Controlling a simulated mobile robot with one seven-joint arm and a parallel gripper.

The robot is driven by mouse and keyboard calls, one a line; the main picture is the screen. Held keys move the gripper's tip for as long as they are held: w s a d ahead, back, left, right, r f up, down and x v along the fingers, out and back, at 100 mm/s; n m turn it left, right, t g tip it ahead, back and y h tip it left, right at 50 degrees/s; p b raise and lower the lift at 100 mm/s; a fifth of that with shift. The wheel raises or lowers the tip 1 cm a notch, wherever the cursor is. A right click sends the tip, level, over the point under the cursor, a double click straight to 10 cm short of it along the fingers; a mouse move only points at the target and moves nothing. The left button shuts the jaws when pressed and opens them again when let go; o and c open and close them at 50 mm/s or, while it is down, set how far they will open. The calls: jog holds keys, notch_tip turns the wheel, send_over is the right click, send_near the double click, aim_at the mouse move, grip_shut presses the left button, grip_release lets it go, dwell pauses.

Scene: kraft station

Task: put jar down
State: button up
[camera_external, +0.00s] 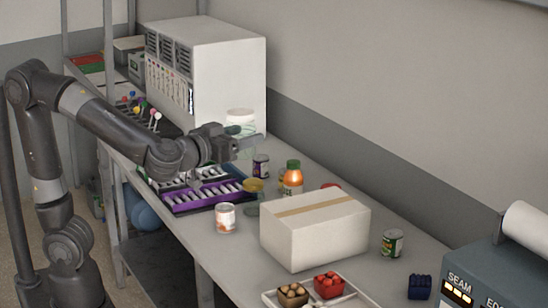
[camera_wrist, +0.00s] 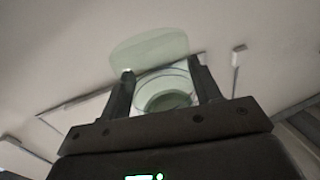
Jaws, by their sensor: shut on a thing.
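A clear, pale jar (camera_external: 240,117) is held up above the table, in front of the white cabinet's right side. My gripper (camera_external: 243,137) is shut on it, with the arm reaching in from the left. In the wrist view my gripper (camera_wrist: 164,90) has one finger on each side of the jar (camera_wrist: 165,93), whose round rim shows between them. A pale green translucent round part shows just beyond it; I cannot tell whether it belongs to the jar. The table (camera_external: 220,255) lies below, with cans and a purple tray under the arm.
A purple tray (camera_external: 203,204), a dark can (camera_external: 261,166), a yellow lid (camera_external: 253,185), an orange bottle (camera_external: 292,179) and a white can (camera_external: 225,218) crowd the space below. A cardboard box (camera_external: 315,230) stands right. The white cabinet (camera_external: 225,70) stands behind. Some table surface is clear at the front.

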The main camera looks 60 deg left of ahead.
jog(key=w+d+r+m+h, duration=0.4)
jog(key=w+m+h, duration=0.2)
jog(key=w+h, duration=0.25)
jog(key=m+g+h, duration=0.5)
jog(key=m+h, duration=0.1)
jog(key=h, duration=0.3)
send_over(321, 199)
notch_tip(321, 199, down, 23)
jog(key=shift+a+r, duration=0.1)
jog(key=shift+f, duration=2)
jog(key=shift+f, duration=0.15)
